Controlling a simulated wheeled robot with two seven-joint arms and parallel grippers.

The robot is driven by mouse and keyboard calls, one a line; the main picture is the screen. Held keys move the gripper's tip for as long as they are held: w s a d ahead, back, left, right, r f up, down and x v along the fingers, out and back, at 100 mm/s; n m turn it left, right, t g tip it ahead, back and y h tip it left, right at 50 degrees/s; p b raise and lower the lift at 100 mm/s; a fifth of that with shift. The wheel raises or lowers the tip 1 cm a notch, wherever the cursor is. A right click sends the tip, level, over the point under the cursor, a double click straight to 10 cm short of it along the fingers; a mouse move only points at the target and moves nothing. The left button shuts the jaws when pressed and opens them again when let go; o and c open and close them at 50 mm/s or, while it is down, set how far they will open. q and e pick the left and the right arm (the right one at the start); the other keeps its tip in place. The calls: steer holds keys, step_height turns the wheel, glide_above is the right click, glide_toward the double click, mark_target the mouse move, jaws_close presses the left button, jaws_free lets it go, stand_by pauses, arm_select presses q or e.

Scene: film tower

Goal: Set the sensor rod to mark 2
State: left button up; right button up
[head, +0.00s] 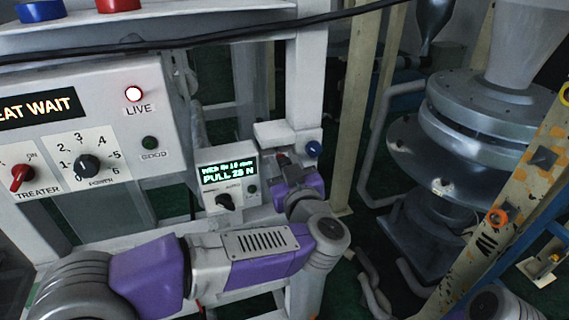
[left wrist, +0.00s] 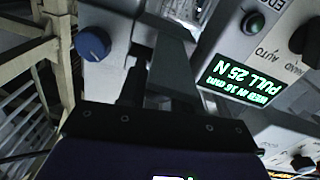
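My left gripper (head: 285,163) is at the small white bracket (head: 287,133) on the frame post, beside a blue knob (head: 313,149). In the left wrist view its dark fingers (left wrist: 155,75) reach in against the pale bracket, and the blue knob (left wrist: 93,43) sits to their left. I cannot tell whether the fingers are apart or closed on something. The sensor rod and its marks cannot be made out; the gripper and wrist cover that spot. A small display (head: 228,172) beside it reads about "WEB IN 16 mm, PULL 25 N". My right gripper is not in view.
A control panel (head: 118,112) at left has a lit LIVE lamp (head: 133,93), a red treater switch (head: 22,175) and a black power dial (head: 87,166). A black cable (head: 230,37) crosses above. A large grey round machine (head: 470,115) stands at right behind a yellow ladder-like post (head: 497,210).

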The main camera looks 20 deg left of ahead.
arm_select(q)
jaws_close()
steer(key=shift+v, duration=1.55)
steer(key=o, duration=0.8)
jaws_free()
steer(key=shift+w+d, duration=0.1)
steer(key=shift+w, duration=0.05)
steer(key=b+v, duration=0.1)
steer(key=v, duration=0.6)
steer(key=shift+s+d, duration=0.15)
steer(key=shift+s, duration=0.1)
